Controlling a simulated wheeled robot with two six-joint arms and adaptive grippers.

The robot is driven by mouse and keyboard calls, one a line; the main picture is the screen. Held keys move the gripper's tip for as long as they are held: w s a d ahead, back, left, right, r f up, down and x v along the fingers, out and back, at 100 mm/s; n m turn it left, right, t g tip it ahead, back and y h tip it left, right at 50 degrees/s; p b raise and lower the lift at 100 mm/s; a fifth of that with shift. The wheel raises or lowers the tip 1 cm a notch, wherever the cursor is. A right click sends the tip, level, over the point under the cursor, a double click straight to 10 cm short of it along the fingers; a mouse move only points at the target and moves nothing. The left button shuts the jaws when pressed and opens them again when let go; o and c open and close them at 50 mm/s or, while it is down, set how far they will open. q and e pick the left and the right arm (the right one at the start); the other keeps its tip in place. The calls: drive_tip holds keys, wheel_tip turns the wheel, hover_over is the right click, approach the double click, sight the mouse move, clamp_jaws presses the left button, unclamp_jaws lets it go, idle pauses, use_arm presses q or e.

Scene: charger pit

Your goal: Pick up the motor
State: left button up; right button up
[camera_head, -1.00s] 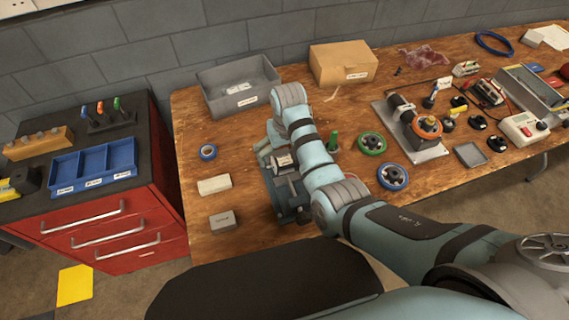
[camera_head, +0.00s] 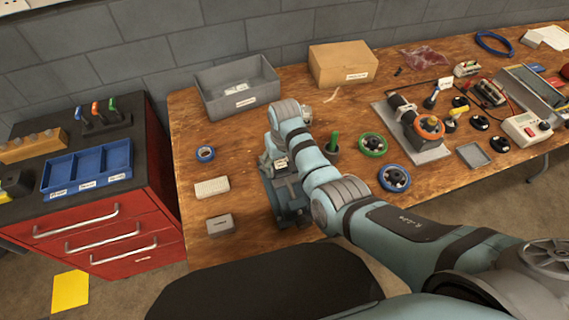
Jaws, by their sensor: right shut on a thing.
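My right arm reaches in from the lower right, and its gripper (camera_head: 270,160) points down at the near left part of the bench. It is shut on the motor, which is mostly hidden by the gripper and wrist. A small label (camera_head: 281,163) shows beside the jaws. A blue-green vise-like fixture (camera_head: 287,203) stands on the bench directly below and in front of the gripper. I cannot tell whether the motor touches this fixture. My left gripper is not in view.
A red cabinet (camera_head: 155,215) stands left.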

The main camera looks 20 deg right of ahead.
sight(281, 160)
drive_tip(key=shift+c, duration=0.8)
drive_tip(key=shift+w+r, duration=0.15)
drive_tip(key=shift+r, duration=0.4)
wheel_tip(281, 160, up, 19)
drive_tip(key=p, duration=0.5)
drive_tip(key=shift+f, duration=0.1)
